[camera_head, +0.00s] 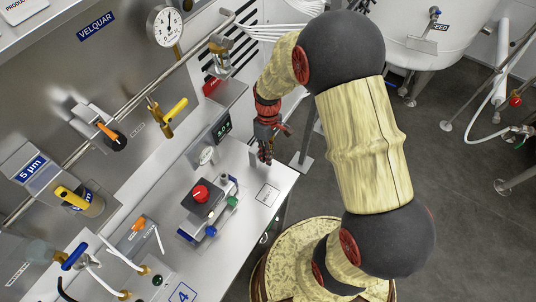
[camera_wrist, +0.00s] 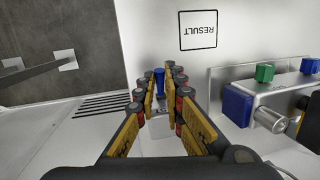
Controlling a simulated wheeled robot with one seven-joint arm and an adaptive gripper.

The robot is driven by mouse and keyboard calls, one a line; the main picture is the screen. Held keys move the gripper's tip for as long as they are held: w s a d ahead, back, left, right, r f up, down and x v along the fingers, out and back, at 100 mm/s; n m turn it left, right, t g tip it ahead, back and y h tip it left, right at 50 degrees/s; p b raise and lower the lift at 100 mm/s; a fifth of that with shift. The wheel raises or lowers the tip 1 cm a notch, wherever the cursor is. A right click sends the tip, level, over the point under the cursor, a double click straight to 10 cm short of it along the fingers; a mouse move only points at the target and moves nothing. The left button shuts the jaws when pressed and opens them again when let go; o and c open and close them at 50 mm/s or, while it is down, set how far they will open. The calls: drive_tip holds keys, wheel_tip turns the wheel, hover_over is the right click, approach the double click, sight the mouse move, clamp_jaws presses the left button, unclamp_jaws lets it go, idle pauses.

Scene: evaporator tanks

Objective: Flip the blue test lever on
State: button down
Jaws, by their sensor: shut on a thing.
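The blue test lever (camera_wrist: 159,82) stands up from a small grey block (camera_wrist: 160,125) in the wrist view. My gripper (camera_wrist: 160,88) has one finger on each side of it and is shut on it. Whether both pads touch the lever is hard to see. In the head view my gripper (camera_head: 265,156) points down at the right end of the metal bench, and it hides the lever there.
A box with a red knob (camera_head: 201,194) and blue and green fittings stands on the bench (camera_head: 258,225), left of my gripper. A RESULT label (camera_wrist: 198,30) lies on bare bench nearby. A small display (camera_head: 222,127) stands behind. The bench edge is close on the right.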

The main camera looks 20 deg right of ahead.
drive_tip(key=c, duration=1.9)
unclamp_jaws()
drive_tip(key=v, duration=1.2)
